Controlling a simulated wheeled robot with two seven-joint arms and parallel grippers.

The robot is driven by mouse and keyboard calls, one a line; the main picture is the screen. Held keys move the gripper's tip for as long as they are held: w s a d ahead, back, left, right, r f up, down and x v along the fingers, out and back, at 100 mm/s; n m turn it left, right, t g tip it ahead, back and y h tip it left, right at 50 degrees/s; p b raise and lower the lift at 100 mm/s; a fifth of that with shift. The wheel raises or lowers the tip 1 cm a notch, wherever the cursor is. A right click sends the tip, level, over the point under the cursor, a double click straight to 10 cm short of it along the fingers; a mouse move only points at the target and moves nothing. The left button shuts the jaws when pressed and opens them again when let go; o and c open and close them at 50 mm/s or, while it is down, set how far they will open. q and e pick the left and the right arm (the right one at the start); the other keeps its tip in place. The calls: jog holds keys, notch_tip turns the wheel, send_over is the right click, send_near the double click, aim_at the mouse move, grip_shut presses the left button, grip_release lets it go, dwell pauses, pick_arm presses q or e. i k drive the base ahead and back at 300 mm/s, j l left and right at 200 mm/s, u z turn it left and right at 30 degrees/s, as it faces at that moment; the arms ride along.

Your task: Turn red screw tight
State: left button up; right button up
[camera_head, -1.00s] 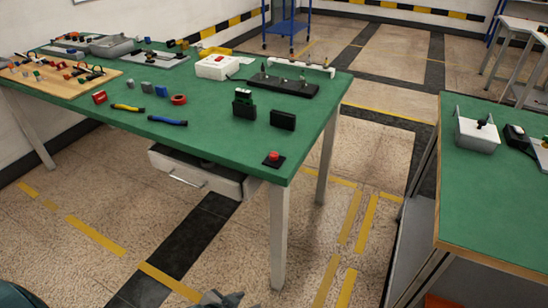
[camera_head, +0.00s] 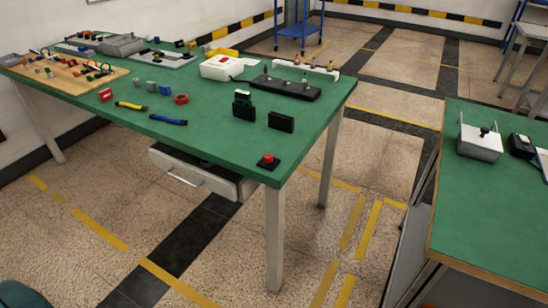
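No red screw can be made out for certain. A wooden board (camera_head: 60,81) at the far left of the green table (camera_head: 215,135) carries several small coloured parts, some red, too small to identify. A red-topped knob or button on a black square base (camera_head: 268,161) sits at the table's near right corner. Neither gripper is in view.
A white box (camera_head: 221,67), a black block with several pegs (camera_head: 285,88) and small loose parts stand on the table. An open drawer (camera_head: 195,175) juts out below. A second green table (camera_head: 490,215) stands at right, with floor between them.

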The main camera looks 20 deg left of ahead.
aim_at(268, 158)
jog(key=i+l+u, duration=0.1)
jog(key=l+u, duration=0.15)
jog(key=l, duration=0.6)
jog(key=l+u, duration=0.25)
jog(key=l, duration=0.6)
jog(key=i, duration=0.05)
